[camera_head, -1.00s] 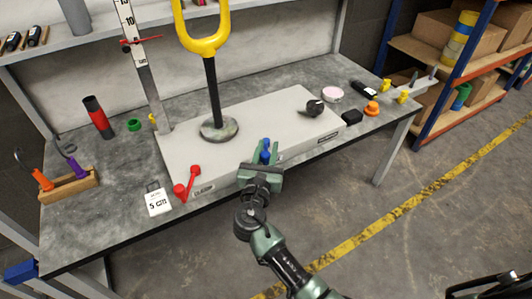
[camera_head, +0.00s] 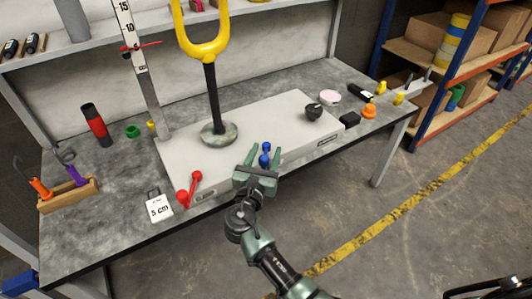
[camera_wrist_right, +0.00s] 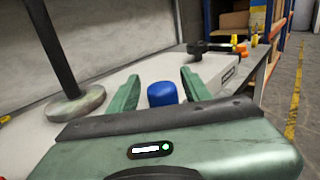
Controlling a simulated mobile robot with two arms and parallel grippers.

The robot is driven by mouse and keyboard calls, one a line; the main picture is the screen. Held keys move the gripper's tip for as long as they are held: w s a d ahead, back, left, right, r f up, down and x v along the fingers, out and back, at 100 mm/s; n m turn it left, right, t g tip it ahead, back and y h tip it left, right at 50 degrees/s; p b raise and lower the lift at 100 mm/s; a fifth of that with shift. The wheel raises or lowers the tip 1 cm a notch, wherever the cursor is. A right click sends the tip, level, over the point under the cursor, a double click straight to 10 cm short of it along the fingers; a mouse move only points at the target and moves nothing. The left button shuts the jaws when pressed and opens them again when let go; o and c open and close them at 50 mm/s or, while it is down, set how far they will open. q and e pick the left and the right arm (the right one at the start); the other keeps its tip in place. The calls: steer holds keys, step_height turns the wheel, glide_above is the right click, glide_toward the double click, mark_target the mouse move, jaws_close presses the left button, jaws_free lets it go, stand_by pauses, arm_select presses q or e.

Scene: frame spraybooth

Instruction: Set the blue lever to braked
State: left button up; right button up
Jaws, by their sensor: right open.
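The blue lever (camera_head: 265,154), with its round blue knobs, stands at the front edge of the grey box (camera_head: 280,122) on the bench. My right gripper (camera_head: 264,152) is open in front of it, its green fingers on either side of the lever. In the right wrist view the blue knob (camera_wrist_right: 162,94) shows between the two fingers, with gaps on both sides. The palm hides the lower part of the lever there. Any braked marking is too small to read. My left gripper is not in view.
A red lever (camera_head: 190,188) sits on the same front edge, to the left. A yellow fork on a black post (camera_head: 213,95) rises from the box. A black knob (camera_head: 313,111) is at its right.

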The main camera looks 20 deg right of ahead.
mark_target(262, 164)
steer(key=shift+s+a, duration=0.1)
steer(key=shift+s, duration=0.15)
steer(key=p+v, duration=0.1)
steer(key=v, duration=0.6)
steer(key=shift+s+a, duration=0.1)
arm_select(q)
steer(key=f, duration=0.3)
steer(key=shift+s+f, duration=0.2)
